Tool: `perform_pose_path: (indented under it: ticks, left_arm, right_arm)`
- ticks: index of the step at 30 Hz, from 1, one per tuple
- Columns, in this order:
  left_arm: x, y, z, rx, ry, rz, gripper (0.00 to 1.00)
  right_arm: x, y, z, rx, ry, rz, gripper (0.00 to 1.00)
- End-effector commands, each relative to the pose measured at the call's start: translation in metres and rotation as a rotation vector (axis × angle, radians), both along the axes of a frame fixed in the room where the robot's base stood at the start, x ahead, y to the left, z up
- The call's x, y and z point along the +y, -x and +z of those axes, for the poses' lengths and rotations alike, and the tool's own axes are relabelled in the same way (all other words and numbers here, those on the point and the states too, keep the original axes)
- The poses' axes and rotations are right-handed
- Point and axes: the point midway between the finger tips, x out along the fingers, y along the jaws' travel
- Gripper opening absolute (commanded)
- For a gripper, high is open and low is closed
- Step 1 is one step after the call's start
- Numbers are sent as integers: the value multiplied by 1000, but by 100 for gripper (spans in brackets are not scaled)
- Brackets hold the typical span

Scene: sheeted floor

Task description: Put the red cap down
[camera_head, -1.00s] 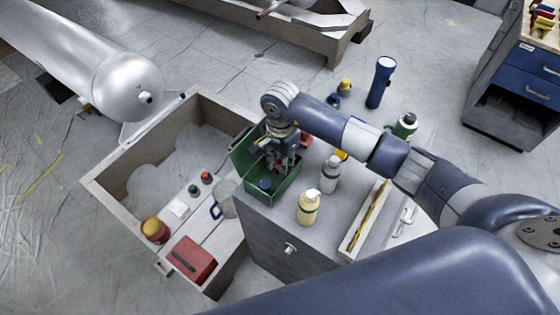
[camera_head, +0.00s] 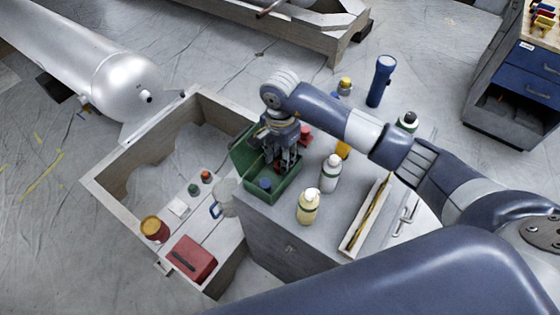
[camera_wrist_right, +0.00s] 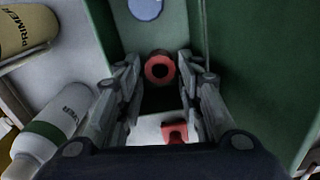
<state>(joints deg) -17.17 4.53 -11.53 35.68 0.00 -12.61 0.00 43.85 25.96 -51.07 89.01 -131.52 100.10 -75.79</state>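My right gripper (camera_wrist_right: 160,62) points down into that box, with one finger on each side of the cap. Narrow gaps seem to show between cap and fingers, so it looks open. In the head view my right gripper (camera_head: 283,165) is inside the green box (camera_head: 273,198), and the cap is hidden. A blue cap (camera_head: 265,183) lies in the box. My left gripper is not in view.
Several bottles stand on the grey cabinet, including a cream one (camera_head: 308,208) and a white one (camera_head: 330,174). A shallow tray (camera_head: 350,243) lies to their right. A blue torch (camera_head: 381,80) stands behind. A wooden crate (camera_head: 120,215) is at left.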

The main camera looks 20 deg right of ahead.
Motion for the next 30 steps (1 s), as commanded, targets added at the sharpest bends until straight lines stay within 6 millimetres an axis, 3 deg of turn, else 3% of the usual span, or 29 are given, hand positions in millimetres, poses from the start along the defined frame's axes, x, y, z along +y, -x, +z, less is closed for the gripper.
perform_pose_path:
  ticks: [6,12,18,30]
  left_arm:
    - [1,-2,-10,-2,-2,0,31]
    - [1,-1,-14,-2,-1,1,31]
    - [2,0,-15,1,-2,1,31]
    - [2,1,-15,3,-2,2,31]
  right_arm:
    - [0,-1,49,-6,1,2,34]
    - [-1,-1,82,-3,1,0,34]
    - [0,0,95,-1,1,-1,34]
    - [0,0,96,0,0,0,34]
